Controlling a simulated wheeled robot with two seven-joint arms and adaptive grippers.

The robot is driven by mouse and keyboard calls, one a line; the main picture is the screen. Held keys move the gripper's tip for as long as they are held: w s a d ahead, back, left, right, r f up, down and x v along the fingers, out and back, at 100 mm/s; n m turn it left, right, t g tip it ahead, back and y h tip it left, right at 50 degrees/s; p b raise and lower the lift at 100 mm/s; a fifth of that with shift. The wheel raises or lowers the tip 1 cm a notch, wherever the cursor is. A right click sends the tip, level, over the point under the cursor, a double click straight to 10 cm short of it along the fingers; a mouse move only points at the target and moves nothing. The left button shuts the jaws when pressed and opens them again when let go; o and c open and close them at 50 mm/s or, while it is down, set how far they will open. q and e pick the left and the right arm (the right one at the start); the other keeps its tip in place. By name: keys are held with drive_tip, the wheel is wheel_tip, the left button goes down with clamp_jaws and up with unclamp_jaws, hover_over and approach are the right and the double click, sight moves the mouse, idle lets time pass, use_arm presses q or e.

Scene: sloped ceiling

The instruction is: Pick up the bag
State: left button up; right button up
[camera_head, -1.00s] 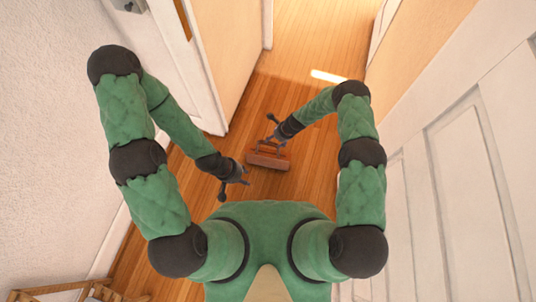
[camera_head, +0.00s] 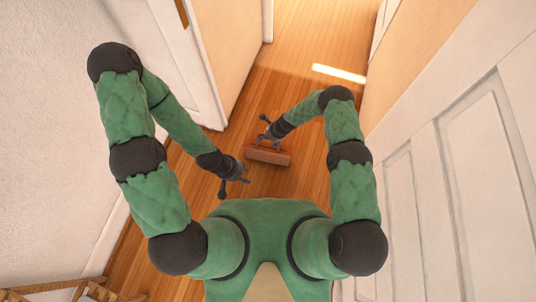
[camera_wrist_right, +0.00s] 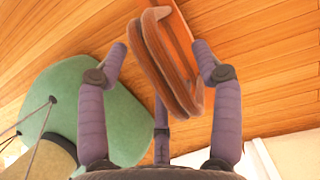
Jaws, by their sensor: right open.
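The bag (camera_head: 268,157) is a small reddish-brown handbag on the wooden floor in front of me. In the right wrist view its two looped brown handles (camera_wrist_right: 163,60) rise between the fingers. My right gripper (camera_head: 268,133) is open at the bag's far edge in the head view. In the wrist view its purple-grey fingers (camera_wrist_right: 160,50) are spread on either side of the handles, with a third finger below. I cannot tell whether any finger touches them. My left gripper (camera_head: 234,187) has its fingers spread, empty, to the left of the bag and nearer to me.
An open door (camera_head: 225,60) stands at the left, beyond the bag. A white panelled door (camera_head: 475,190) and wall are close on the right. A wooden frame (camera_head: 75,290) shows at bottom left. The floor (camera_head: 315,100) beyond the bag is clear.

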drive_tip(key=shift+f, duration=0.2)
idle(0.6)
clamp_jaws()
drive_tip(key=shift+w, duration=0.1)
